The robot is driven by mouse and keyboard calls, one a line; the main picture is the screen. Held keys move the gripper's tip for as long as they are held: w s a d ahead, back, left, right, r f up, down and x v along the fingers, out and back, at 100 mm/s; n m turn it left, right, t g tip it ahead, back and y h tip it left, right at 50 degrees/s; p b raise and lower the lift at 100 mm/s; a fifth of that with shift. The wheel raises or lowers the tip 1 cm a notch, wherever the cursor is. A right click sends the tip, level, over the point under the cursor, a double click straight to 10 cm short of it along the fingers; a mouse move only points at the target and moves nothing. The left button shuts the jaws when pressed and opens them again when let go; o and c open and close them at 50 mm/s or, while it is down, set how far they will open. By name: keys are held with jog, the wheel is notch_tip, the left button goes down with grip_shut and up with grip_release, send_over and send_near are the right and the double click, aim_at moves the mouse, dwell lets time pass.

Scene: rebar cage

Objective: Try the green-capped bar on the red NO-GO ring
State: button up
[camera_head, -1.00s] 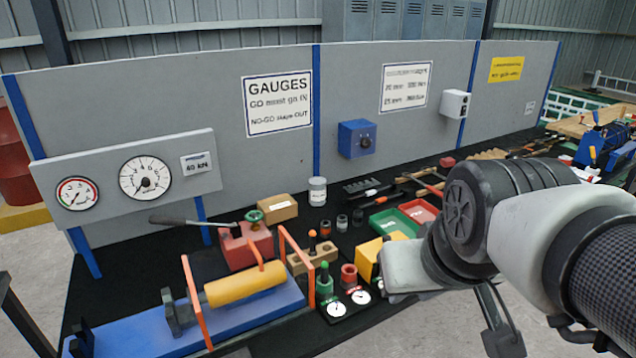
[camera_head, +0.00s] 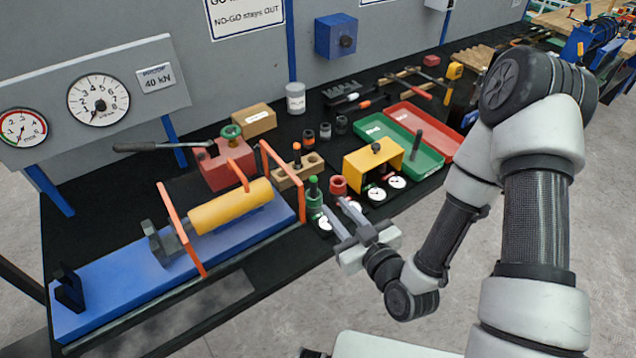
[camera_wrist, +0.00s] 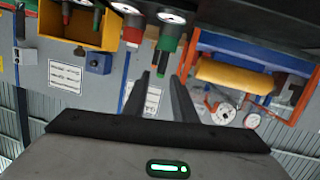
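The green-capped bar (camera_head: 313,187) stands upright in the green ring (camera_head: 315,207) on the bench. The red NO-GO ring (camera_head: 338,185) is just right of it, with no bar seen in it. The wrist view is upside down; it shows the red ring (camera_wrist: 133,36), the green ring (camera_wrist: 172,34) and the bar (camera_wrist: 163,58). My gripper (camera_head: 333,204) is open and empty, to the right and on the near side of the green ring. In the wrist view, the fingertips (camera_wrist: 160,75) point toward the bar, one on either side of its line.
White dials (camera_head: 326,224) lie beside the rings. An orange-topped bar (camera_head: 297,155) is in a wooden block (camera_head: 311,161). The orange frame (camera_head: 284,183) is close on the left.

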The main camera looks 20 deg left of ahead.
aim_at(314, 183)
jog(key=shift+m+t, duration=0.9)
jog(key=w+a+b, duration=0.1)
jog(key=b, duration=0.2)
jog(key=w+a+b, duration=0.1)
jog(key=a+b, duration=0.1)
jog(key=b, duration=0.2)
jog(key=w+a+f+b, duration=0.1)
jog(key=b, duration=0.2)
jog(key=shift+w+a, duration=0.15)
jog(key=shift+a, duration=0.15)
jog(key=x, duration=0.2)
jog(key=r+p+x, duration=0.1)
jog(key=x, duration=0.7)
jog(key=shift+p, duration=0.4)
grip_shut()
